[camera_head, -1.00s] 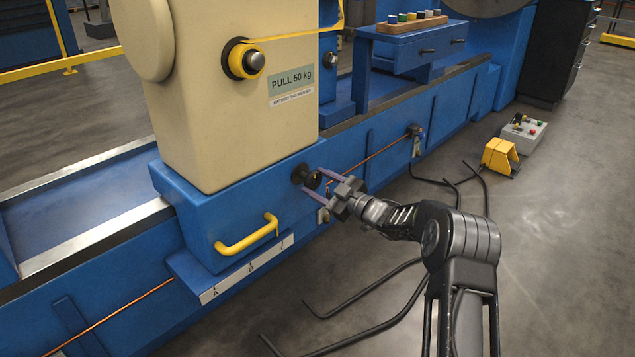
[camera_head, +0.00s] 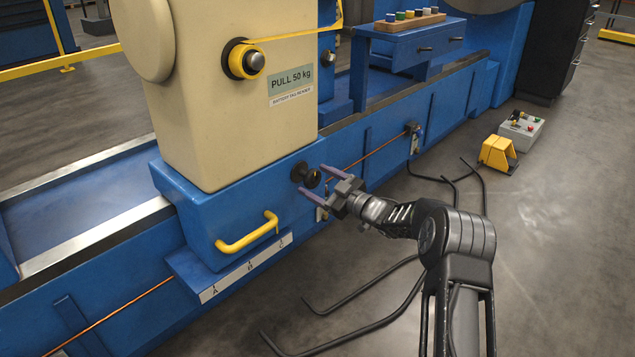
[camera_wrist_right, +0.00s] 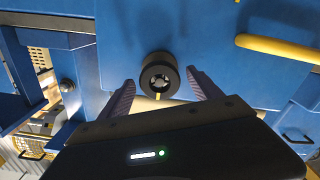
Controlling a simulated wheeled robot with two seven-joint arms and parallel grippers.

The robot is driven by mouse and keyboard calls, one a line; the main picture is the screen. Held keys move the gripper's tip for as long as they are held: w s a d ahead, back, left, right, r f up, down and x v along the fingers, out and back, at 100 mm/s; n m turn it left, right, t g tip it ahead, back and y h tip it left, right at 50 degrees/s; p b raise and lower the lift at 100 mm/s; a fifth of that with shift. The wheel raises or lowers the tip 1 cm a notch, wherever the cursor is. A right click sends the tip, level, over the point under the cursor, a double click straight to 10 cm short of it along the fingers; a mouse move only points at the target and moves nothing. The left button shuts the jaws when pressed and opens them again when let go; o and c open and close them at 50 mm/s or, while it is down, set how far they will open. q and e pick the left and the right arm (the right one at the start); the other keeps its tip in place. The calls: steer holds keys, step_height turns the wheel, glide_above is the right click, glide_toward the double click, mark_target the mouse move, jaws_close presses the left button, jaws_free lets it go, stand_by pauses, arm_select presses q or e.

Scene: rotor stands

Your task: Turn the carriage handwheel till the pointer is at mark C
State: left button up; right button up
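The carriage handwheel is a small round black knob (camera_head: 307,175) on the front face of the blue carriage (camera_head: 205,215). It also shows in the right wrist view (camera_wrist_right: 160,76). My right gripper (camera_head: 312,180) is open, with one finger to each side of the knob's near end. In the wrist view, gaps show between both fingers and the knob. A pale scale strip (camera_head: 238,273) with marks A, B and C runs along the ledge below the carriage. I cannot make out the pointer. My left gripper is not in view.
A yellow handle (camera_head: 247,236) sticks out from the carriage left of the knob. Black cables (camera_head: 375,285) lie on the floor. A yellow pedal guard (camera_head: 498,152) and a grey control box (camera_head: 522,132) stand at the right. A copper-coloured rod (camera_head: 375,152) runs along the bed.

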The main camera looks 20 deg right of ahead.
steer(key=shift+o, duration=0.6)
steer(key=shift+s+d+r, duration=0.1)
steer(key=shift+s+d, duration=0.15)
steer(key=shift+s, duration=0.25)
steer(key=shift+p+v, duration=0.35)
steer(key=shift+v, duration=0.85)
steer(key=p, duration=0.1)
glide_toward(315, 180)
steer(key=shift+s, duration=0.2)
